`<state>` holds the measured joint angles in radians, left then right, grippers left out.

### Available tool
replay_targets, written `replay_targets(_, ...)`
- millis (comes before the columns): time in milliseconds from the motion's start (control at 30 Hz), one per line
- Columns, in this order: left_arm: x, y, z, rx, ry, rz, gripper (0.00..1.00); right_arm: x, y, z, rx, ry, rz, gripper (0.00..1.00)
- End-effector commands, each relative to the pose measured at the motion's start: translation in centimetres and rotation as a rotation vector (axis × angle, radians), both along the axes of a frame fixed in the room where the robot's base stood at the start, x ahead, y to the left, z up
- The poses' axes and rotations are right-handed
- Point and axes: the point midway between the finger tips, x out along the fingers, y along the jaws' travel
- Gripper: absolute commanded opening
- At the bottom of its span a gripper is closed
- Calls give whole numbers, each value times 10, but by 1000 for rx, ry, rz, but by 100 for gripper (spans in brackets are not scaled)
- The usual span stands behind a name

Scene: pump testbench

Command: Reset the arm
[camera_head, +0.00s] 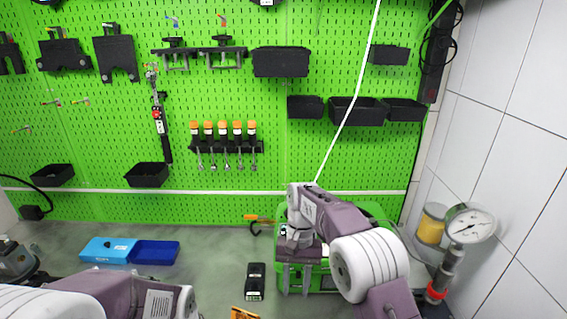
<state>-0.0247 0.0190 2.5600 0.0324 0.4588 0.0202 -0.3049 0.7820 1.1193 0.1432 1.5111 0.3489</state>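My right arm reaches in from the lower right over the grey bench. Its gripper (296,280) hangs in front of a green machine (378,211), with its two grey fingers pointing down and a gap between them. I see nothing held in it. My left arm shows only as purple and white links along the lower left edge. Its gripper is out of the picture.
A blue case (108,250), a black handheld device (255,281) and an orange-handled tool (257,219) lie on the bench (212,270). A pressure gauge (468,224) stands at the right. A green pegboard (220,105) with tools and black bins is behind.

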Motion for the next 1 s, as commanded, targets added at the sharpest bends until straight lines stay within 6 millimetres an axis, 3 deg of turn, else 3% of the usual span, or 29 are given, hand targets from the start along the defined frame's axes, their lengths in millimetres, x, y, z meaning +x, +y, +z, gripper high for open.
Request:
replay_targets(100,0,0,-9,0,0,0,52,-22,-43,21,-7,-24,-83,34)
replay_targets(267,0,0,-15,0,0,0,52,-61,-91,19,-13,-101,-146,34)
replay_targets(400,0,0,-19,0,0,0,52,-112,-127,-8,-25,-193,-151,34)
replay_targets(600,0,0,-19,0,0,0,52,-173,-145,-59,-39,-290,-41,34)
replay_targets(667,0,0,-19,0,0,0,52,-174,-147,-68,-39,-325,-2,34)
replay_targets(800,0,0,-19,0,0,0,52,-154,-147,-67,-36,-409,42,34)
replay_targets(1000,0,0,-19,0,0,0,52,-154,-147,-67,-36,-407,46,34)
